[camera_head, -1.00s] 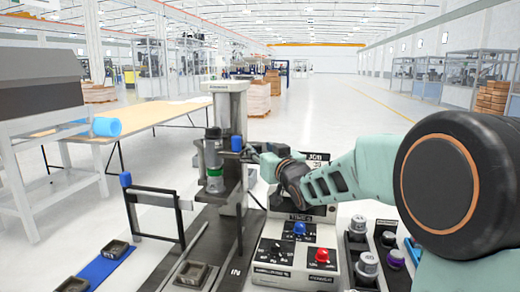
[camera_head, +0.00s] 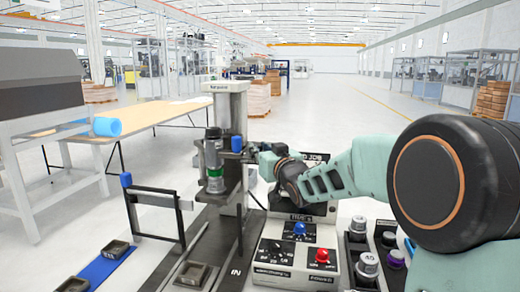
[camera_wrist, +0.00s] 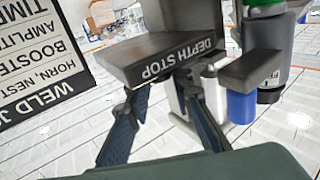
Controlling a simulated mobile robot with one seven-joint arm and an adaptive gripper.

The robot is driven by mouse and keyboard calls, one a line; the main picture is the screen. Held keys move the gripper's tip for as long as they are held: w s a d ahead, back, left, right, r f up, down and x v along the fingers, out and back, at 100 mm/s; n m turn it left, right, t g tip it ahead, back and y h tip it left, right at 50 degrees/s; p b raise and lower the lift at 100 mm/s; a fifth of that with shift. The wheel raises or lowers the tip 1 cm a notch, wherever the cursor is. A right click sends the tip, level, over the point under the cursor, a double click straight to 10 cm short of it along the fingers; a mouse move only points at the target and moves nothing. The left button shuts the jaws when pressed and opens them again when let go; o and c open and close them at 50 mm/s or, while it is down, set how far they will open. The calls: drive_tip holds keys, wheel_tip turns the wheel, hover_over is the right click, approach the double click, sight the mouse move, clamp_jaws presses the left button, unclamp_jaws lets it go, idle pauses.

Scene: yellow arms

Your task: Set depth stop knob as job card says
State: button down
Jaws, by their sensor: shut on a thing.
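The press (camera_head: 228,110) stands left of centre, with a bracket lettered DEPTH STOP in the wrist view (camera_wrist: 165,60). My gripper (camera_head: 258,152) reaches it from the right in the head view. In the wrist view my gripper (camera_wrist: 172,88) has its fingers closed in under the lettered bracket, on the depth stop knob, which is mostly hidden. A blue-capped part (camera_head: 237,144) is just left of my gripper; its blue cylinder also shows in the wrist view (camera_wrist: 241,106). The job card (camera_wrist: 40,60) shows partly, upside down, with its values out of view; my arm covers most of it in the head view.
A control box (camera_head: 300,255) with a blue knob (camera_head: 300,229) and a red knob (camera_head: 322,256) stands below my arm. Several cylindrical parts (camera_head: 367,266) sit to its right. A black frame (camera_head: 150,188) and dark trays (camera_head: 192,274) are at the left.

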drive_tip(key=shift+d+r+y+p, duration=0.1)
drive_tip(key=shift+y+p, duration=0.2)
drive_tip(key=shift+p, duration=0.15)
drive_tip(key=n+y+p, duration=0.1)
drive_tip(key=p, duration=0.1)
drive_tip(key=g+y+p, duration=0.1)
drive_tip(key=p, duration=0.1)
drive_tip(key=shift+w+d+r+n+p, duration=0.15)
drive_tip(key=shift+d+r+n+p, duration=0.05)
drive_tip(key=shift+n+p, duration=0.2)
drive_tip(key=n+g+y+p, duration=0.1)
drive_tip(key=p, duration=0.2)
drive_tip(key=n+g+y+p, duration=0.1)
drive_tip(key=y+p, duration=0.1)
drive_tip(key=p, duration=0.1)
drive_tip(key=shift+w+d+n+g, duration=0.15)
drive_tip(key=shift+d+n+g, duration=0.05)
drive_tip(key=shift+n+g, duration=0.1)
drive_tip(key=n+g+y+p, duration=0.1)
drive_tip(key=g+y+p, duration=0.1)
drive_tip(key=p, duration=0.1)
drive_tip(key=shift+w+d+f+n, duration=0.1)
drive_tip(key=shift+w+n, duration=0.05)
drive_tip(key=shift+n, duration=0.25)
drive_tip(key=shift+w+f+n+g+y+p, duration=0.1)
drive_tip(key=shift+n+g+y+p, duration=0.5)
drive_tip(key=shift+g, duration=0.25)
drive_tip(key=shift+w+f+n+g+y+p, duration=0.1)
drive_tip(key=shift+n+g+y+p, duration=0.5)
drive_tip(key=shift+g, duration=0.25)
